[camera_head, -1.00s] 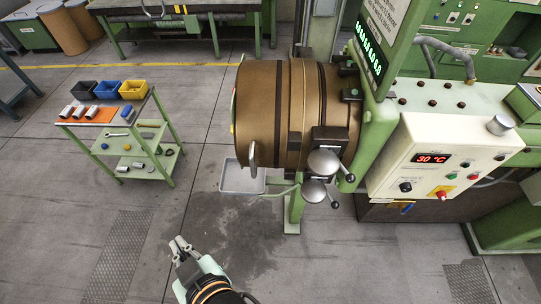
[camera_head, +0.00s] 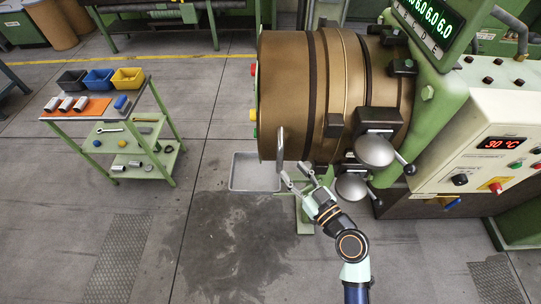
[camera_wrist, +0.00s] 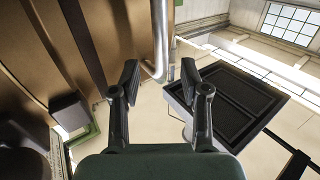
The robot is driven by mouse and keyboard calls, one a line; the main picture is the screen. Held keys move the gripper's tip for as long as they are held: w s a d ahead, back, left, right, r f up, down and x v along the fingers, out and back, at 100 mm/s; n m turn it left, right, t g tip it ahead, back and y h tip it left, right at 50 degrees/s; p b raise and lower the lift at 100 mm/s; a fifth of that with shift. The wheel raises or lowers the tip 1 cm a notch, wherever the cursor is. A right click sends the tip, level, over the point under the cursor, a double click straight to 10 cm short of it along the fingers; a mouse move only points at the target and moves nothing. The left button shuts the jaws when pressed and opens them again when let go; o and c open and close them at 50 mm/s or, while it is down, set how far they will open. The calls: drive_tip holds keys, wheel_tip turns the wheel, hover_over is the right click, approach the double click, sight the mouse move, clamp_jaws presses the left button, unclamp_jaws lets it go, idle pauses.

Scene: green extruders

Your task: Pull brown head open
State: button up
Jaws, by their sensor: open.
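The brown head (camera_head: 285,95) is a large brown cylinder on the green extruder, at the centre of the head view; it fills the left of the wrist view (camera_wrist: 120,40). A grey bar handle (camera_head: 281,145) stands out at its lower left edge. In the wrist view the handle (camera_wrist: 159,45) hangs ahead, with its bent end slightly above the space between the fingers. My gripper (camera_head: 297,181) is open and empty, just below and right of the handle in the head view. In the wrist view my fingers (camera_wrist: 158,80) stand apart, with no clear contact on the handle.
Two round metal discs (camera_head: 374,151) with dark-knobbed levers stick out beside the brown head, right of my gripper. A grey tray (camera_head: 242,172) lies on the floor below. A green trolley (camera_head: 125,140) stands left.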

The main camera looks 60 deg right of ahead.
sight(282, 158)
drive_tip(key=p+x, duration=0.1)
drive_tip(key=x, duration=0.6)
drive_tip(key=shift+w+d+r+p, duration=0.1)
drive_tip(key=shift+w+p, duration=0.05)
drive_tip(key=shift+p, duration=0.15)
clamp_jaws()
